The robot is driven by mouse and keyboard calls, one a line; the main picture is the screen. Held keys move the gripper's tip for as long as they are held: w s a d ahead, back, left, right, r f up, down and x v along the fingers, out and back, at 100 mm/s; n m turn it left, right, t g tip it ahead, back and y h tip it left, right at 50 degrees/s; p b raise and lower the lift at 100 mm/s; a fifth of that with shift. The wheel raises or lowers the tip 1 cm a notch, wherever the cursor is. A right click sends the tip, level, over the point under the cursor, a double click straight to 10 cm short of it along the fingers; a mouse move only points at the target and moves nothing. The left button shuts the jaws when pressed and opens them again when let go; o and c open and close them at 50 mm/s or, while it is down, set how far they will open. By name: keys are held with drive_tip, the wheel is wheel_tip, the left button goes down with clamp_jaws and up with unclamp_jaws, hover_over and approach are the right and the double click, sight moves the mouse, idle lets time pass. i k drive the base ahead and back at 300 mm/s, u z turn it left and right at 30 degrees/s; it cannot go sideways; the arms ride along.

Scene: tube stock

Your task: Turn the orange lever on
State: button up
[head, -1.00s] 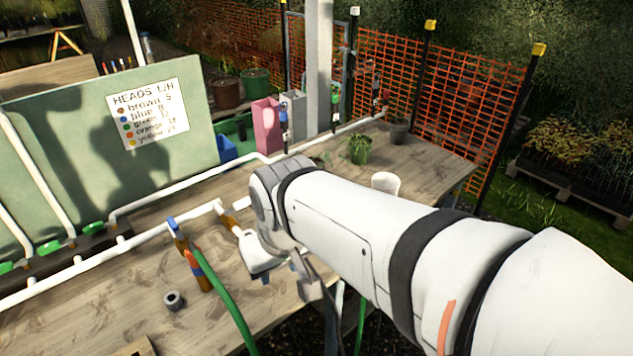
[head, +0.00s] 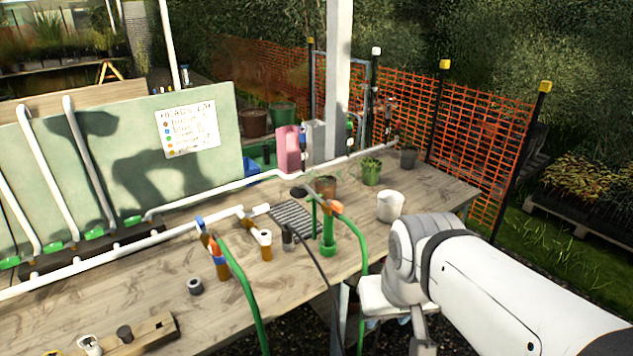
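An orange piece (head: 331,207), which looks like the orange lever, sits on top of a green upright fitting (head: 328,238) on the bench. A green hose curves down from it to the right. Its exact setting is too small to tell. Another orange piece (head: 213,245) shows on a blue and orange fitting (head: 221,266) further left, also with a green hose. My gripper (head: 384,306) is at the bench's front edge, right of the green fitting and apart from it. Its fingers are not clear, so I cannot tell whether it is open.
The wooden bench (head: 330,284) also holds a white cup (head: 390,206), potted plants (head: 371,171), a dark grate (head: 296,218), a white-topped orange fitting (head: 264,244) and a grey ring (head: 195,286). White pipes run along the back. A thin dark cable passes near the green fitting.

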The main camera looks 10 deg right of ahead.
sight(338, 207)
drive_tip(key=u, duration=0.1)
drive_tip(key=i, duration=0.7)
drive_tip(key=u, duration=1)
drive_tip(key=k, duration=0.95)
drive_tip(key=z, duration=0.65)
drive_tip(key=i, duration=1)
drive_tip(key=z, duration=0.05)
